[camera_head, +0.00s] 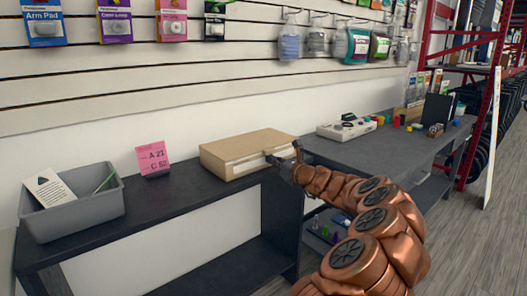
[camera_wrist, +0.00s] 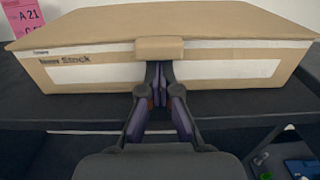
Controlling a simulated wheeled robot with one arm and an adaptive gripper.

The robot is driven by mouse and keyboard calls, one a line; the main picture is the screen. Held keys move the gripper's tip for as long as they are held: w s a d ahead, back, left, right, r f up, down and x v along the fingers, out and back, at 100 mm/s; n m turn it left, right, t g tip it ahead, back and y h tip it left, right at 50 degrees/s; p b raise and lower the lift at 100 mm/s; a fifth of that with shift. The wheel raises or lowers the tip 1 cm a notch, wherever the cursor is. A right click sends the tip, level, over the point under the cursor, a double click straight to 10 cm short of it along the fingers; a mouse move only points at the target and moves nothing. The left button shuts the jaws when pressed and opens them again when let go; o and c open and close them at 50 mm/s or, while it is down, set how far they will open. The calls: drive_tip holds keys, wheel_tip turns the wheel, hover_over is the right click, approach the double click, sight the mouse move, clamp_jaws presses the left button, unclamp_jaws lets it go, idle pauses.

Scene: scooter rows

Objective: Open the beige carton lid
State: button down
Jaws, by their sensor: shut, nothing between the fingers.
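The beige carton (camera_head: 222,168) sits on the dark bench, with its flat lid (camera_head: 250,146) down. It also shows in the wrist view (camera_wrist: 90,76), with a white label strip reading "Stock" on its front. A beige tab (camera_wrist: 159,48) hangs from the front edge of the lid (camera_wrist: 160,21). My gripper (camera_wrist: 160,85) is shut and empty, its fingertips just below the tab at the carton's front. In the head view my gripper (camera_head: 278,164) is at the carton's front right. I cannot tell whether the fingertips touch the tab or the carton.
A grey bin (camera_head: 75,210) with a card stands at the left of the bench. A pink sign (camera_head: 153,158) stands left of the carton. A pale device (camera_head: 346,128) lies to the right. Packages hang on the wall above. The bench between sign and carton is clear.

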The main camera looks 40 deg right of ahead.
drive_tip(key=shift+r+p, duration=0.8)
drive_tip(key=shift+r, duration=0.05)
drive_tip(key=r+p, duration=0.5)
drive_tip(key=shift+w, duration=0.2)
idle(0.6)
idle(0.4)
drive_tip(key=shift+w+r+p, duration=0.25)
drive_tip(key=shift+r+p, duration=1)
drive_tip(key=shift+w+r+p, duration=0.25)
drive_tip(key=shift+r+p, duration=0.95)
drive_tip(key=shift+p, duration=0.05)
